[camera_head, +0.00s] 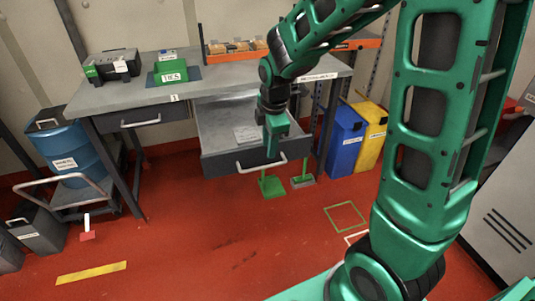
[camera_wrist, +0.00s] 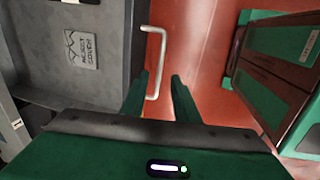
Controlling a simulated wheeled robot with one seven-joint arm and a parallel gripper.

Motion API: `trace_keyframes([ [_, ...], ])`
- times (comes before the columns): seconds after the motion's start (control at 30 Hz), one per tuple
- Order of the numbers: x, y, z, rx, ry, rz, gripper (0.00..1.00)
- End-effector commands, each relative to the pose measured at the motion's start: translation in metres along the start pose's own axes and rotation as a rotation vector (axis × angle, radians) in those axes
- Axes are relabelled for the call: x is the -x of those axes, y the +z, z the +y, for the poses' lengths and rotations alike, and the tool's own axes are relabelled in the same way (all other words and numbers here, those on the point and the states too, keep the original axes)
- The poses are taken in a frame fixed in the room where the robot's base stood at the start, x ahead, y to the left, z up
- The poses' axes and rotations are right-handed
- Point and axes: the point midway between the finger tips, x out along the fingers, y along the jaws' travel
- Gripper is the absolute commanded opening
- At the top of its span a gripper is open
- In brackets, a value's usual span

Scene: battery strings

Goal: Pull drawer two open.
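Drawer two (camera_head: 215,158) is the right-hand drawer under the grey bench, and it stands pulled out, its inside showing. Its pale bar handle (camera_head: 262,168) runs along the front panel. My gripper (camera_head: 273,150) hangs down at the drawer's front, by the right part of the handle. In the wrist view my gripper (camera_wrist: 160,76) has its two green fingers apart. The handle (camera_wrist: 162,60) shows between them, its lower end near the left finger. I cannot tell whether either finger touches it. A pale lettered card (camera_wrist: 82,48) lies inside the drawer.
The left drawer (camera_head: 140,122), below the label "1", is shut. Blue (camera_head: 341,140) and yellow (camera_head: 369,140) bins stand right of the drawer. A blue drum (camera_head: 70,150) stands left. Red floor in front is largely clear.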

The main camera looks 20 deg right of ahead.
Motion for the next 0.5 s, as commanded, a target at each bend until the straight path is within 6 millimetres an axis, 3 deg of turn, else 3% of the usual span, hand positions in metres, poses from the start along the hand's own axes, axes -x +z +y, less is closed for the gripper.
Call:
trace_keyframes([
  [0.2,0.021,0.000,0.001,-0.001,0.001,-0.001,0.28],
  [0.5,0.024,0.001,0.001,-0.001,0.000,-0.001,0.28],
])
